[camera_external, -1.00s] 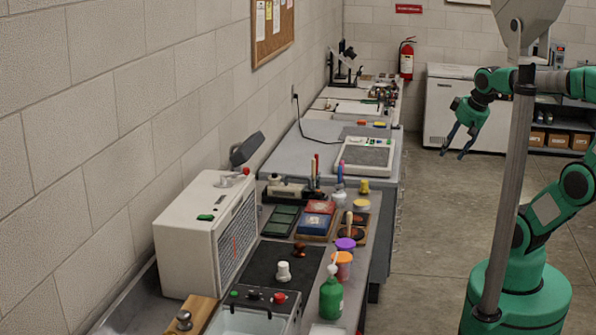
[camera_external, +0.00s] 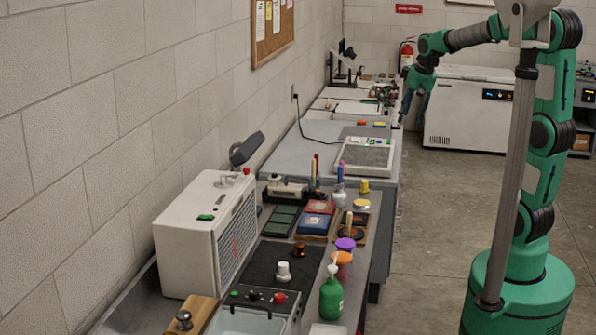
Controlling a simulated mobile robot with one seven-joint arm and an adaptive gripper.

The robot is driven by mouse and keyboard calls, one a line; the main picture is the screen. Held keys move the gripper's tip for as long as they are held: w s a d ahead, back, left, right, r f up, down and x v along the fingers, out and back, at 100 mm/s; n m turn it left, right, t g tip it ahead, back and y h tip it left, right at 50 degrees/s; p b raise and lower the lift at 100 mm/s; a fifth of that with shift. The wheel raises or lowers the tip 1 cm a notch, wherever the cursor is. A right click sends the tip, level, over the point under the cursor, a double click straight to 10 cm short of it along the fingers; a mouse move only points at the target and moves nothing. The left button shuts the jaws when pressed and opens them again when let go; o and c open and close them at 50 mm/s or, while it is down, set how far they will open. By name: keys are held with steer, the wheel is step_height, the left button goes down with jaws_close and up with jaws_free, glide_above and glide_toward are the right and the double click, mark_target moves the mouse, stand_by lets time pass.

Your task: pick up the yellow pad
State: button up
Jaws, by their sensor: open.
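A small flat yellow piece, which looks like the yellow pad (camera_external: 379,125), lies on the grey bench (camera_external: 300,150) behind the white framed device, beside a small orange-red piece (camera_external: 362,123). It is small in the picture and its shape is hard to make out. My gripper (camera_external: 412,117) points down near the bench's right edge, to the right of the yellow piece and apart from it in the picture. Its blue fingers are open, and nothing shows between them.
A white framed device (camera_external: 366,156) sits in front of the yellow piece. The nearer bench holds a green bottle (camera_external: 331,298), a yellow jar (camera_external: 361,204) and a white box-shaped unit (camera_external: 207,230). A white chest freezer (camera_external: 465,110) stands behind. The floor (camera_external: 430,240) beside the benches is clear.

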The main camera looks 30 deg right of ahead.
steer(key=w+d+f+p, duration=0.2)
steer(key=w+f, duration=0.1)
steer(key=w, duration=0.8)
steer(key=g+p, duration=0.2)
steer(key=p, duration=0.2)
glide_above(365, 181)
steer(key=s, duration=0.2)
step_height(365, 181, down, 25)
steer(key=shift+w, duration=0.1)
steer(key=shift+f, duration=0.15)
steer(key=shift+w+f, duration=0.2)
steer(key=shift+f, duration=1.2)
steer(key=shift+w+f, duration=0.25)
steer(key=shift+f, duration=1.15)
steer(key=shift+w+f, duration=0.2)
steer(key=shift+f, duration=1.2)
steer(key=shift+f, duration=0.1)
steer(key=shift+w+f+p, duration=0.2)
steer(key=shift+f+p, duration=0.05)
steer(key=shift+f, duration=1)
steer(key=shift+w+f+p, duration=0.15)
steer(key=shift+f+p, duration=0.1)
steer(key=shift+f, duration=0.95)
